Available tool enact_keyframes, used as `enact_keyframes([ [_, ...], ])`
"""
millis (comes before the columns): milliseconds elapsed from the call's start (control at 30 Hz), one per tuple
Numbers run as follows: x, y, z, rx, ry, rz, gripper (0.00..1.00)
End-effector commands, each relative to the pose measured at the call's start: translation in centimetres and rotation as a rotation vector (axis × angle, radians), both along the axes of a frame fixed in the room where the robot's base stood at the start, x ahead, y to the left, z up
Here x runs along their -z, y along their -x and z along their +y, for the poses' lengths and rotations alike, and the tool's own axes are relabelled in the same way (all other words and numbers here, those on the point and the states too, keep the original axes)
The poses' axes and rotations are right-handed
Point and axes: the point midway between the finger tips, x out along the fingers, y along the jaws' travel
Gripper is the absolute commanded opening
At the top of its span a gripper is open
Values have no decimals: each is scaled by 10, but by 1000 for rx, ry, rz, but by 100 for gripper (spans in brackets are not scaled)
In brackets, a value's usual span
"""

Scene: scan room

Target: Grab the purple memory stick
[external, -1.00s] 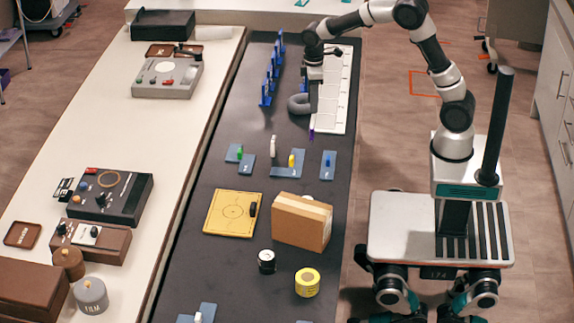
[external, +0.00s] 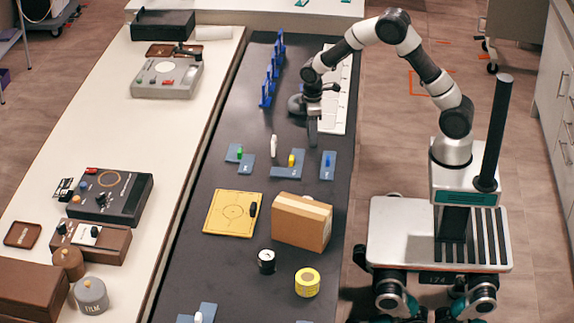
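I cannot make out a purple memory stick in the external view now. My gripper (external: 312,142) points down over the dark tabletop (external: 225,130), just in front of a white gridded panel. Its fingers are seen edge-on, and I cannot tell whether they are apart or hold anything. Small coloured pieces stand on blue-grey blocks in front of it: a green one (external: 239,152), a yellow one (external: 291,160) and a blue one (external: 327,160). A white upright piece (external: 274,146) stands between the green and yellow ones.
The white panel (external: 341,110) lies behind my gripper. A row of blue stands (external: 266,92) runs to its left. Nearer are a cardboard box (external: 298,222), a yellow board (external: 222,212), a black-and-white roll (external: 266,261) and a yellow roll (external: 307,282).

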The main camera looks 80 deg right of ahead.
Motion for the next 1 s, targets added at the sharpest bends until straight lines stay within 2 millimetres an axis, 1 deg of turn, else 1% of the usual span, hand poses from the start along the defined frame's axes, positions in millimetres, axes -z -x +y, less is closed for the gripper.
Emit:
enact_keyframes([
  [200,1,0,0,0,1,-1,39],
  [433,1,0,0,-1,1,-1,0],
  [667,0,0,0,-1,1,-1,0],
  [767,-5,-1,0,-1,1,-2,0],
  [867,-19,-1,0,-1,2,-5,0],
  [1000,-48,-2,-1,-1,2,-7,0],
])
